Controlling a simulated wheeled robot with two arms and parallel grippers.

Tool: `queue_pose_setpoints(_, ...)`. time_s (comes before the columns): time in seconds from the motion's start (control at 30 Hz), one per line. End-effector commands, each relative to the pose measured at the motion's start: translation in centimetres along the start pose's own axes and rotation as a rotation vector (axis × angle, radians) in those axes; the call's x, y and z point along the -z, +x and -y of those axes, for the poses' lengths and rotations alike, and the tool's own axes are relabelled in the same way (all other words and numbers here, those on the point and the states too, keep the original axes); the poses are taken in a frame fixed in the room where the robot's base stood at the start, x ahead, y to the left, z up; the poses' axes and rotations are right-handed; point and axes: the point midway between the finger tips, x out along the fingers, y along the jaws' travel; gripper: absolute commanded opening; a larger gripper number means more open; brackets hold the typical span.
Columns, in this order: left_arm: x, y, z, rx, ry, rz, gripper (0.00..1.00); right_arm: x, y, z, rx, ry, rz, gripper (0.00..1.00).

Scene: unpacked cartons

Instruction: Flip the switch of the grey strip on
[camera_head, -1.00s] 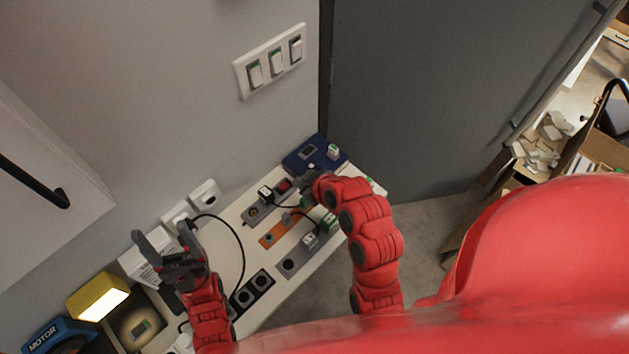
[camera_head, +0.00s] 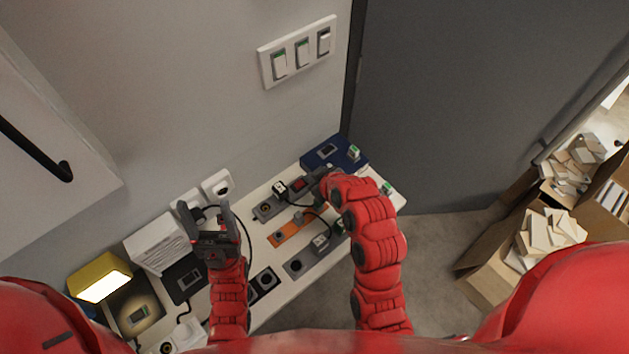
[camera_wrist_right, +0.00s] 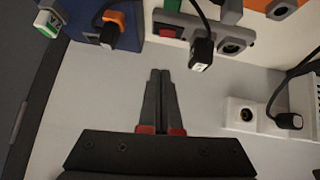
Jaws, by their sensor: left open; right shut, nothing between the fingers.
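A grey strip (camera_head: 265,210) with a red switch (camera_head: 297,184) lies at the back of the white bench, against the wall side, with a dark plug in it. In the right wrist view the strip (camera_wrist_right: 232,34) is at the top, with its red switch (camera_wrist_right: 168,32) and a plug (camera_wrist_right: 202,52). My right gripper (camera_head: 318,180) is shut and empty beside the switch end; in the wrist view its fingertips (camera_wrist_right: 160,72) are apart from the switch. My left gripper (camera_head: 205,208) is open and empty over the bench's left part. I cannot tell the switch's position.
An orange strip (camera_head: 285,236) and another grey strip (camera_head: 294,267) lie nearer me. A dark blue box (camera_head: 330,152) stands beyond the right gripper. Black cables cross the bench.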

Motion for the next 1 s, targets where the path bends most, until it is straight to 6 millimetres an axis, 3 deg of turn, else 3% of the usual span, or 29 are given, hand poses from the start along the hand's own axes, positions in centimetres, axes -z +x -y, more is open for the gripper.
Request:
queue_pose_setpoints(0.03,0.2,1.1,0.1,0.000,0.000,-0.001,0.71,0.3,0.4,0.0,0.004,0.000,0.007,0.00)
queue_pose_setpoints(0.43,0.6,3.5,0.2,0.000,0.000,-0.001,0.71,0.3,6.0,0.0,0.001,0.001,0.003,0.00)
queue_pose_setpoints(0.5,0.7,4.2,0.2,0.000,0.000,-0.001,0.71,-0.6,6.6,0.0,0.003,0.002,0.009,0.00)
queue_pose_setpoints(0.7,0.9,5.2,0.3,0.000,0.000,0.000,0.71,-2.0,8.1,0.0,0.001,-0.001,0.004,0.00)
queue_pose_setpoints(1.0,0.9,5.5,0.3,0.000,0.000,-0.001,0.71,-2.7,8.8,-0.1,-0.001,0.000,0.001,0.00)
